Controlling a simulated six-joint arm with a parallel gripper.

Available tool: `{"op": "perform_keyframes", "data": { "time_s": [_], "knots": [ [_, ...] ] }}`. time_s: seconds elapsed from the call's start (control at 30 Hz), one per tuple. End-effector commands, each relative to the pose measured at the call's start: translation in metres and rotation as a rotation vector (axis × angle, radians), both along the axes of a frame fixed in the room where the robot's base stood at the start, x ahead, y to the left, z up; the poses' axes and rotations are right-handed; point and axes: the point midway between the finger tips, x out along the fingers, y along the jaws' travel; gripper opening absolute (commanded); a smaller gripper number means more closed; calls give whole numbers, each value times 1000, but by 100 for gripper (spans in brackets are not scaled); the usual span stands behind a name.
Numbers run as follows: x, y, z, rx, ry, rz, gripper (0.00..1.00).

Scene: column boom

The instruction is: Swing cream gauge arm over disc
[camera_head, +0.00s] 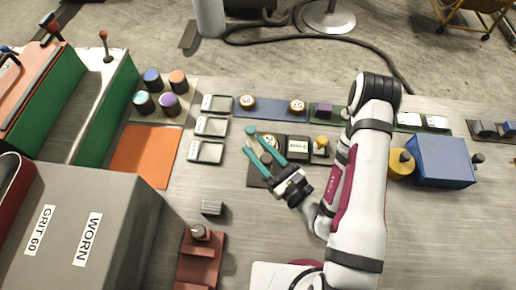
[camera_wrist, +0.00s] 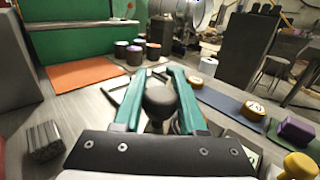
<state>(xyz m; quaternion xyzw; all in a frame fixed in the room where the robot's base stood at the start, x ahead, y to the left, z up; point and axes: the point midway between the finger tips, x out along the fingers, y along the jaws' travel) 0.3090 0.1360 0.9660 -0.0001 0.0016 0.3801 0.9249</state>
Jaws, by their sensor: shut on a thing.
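My gripper (camera_head: 251,139) reaches with its teal fingers over a dark base plate (camera_head: 256,181). In the wrist view my gripper (camera_wrist: 159,76) is shut on a dark round knob (camera_wrist: 160,102), one finger on each side. A pale piece shows under the knob; most of the cream gauge arm is hidden by the fingers and knob, so I cannot tell its angle. A cream disc (camera_head: 271,142) with a dark number sits on the plate beside the right finger, partly covered. I cannot tell whether the arm is over it.
A labelled box (camera_head: 299,147) and a yellow knob (camera_head: 322,141) stand right of the disc. Two numbered discs lie on a blue mat (camera_head: 272,108) behind. Three pale frames (camera_head: 206,152) lie left. A metal block (camera_head: 212,207) stands in front, with bare bench around it.

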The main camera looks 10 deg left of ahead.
Motion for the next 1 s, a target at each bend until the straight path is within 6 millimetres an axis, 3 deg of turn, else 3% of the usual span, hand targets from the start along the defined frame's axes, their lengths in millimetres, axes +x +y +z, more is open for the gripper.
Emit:
{"op": "perform_keyframes", "data": {
  "time_s": [0.4, 0.43, 0.57, 1.0],
  "knots": [
    [1, 0, 0, 1, -3, -6, 0],
    [1, 0, 0, 1, -3, -6, 44],
    [1, 0, 0, 1, -3, -5, 68],
    [0, 0, 0, 1, -1, -3, 71]
  ]
}}
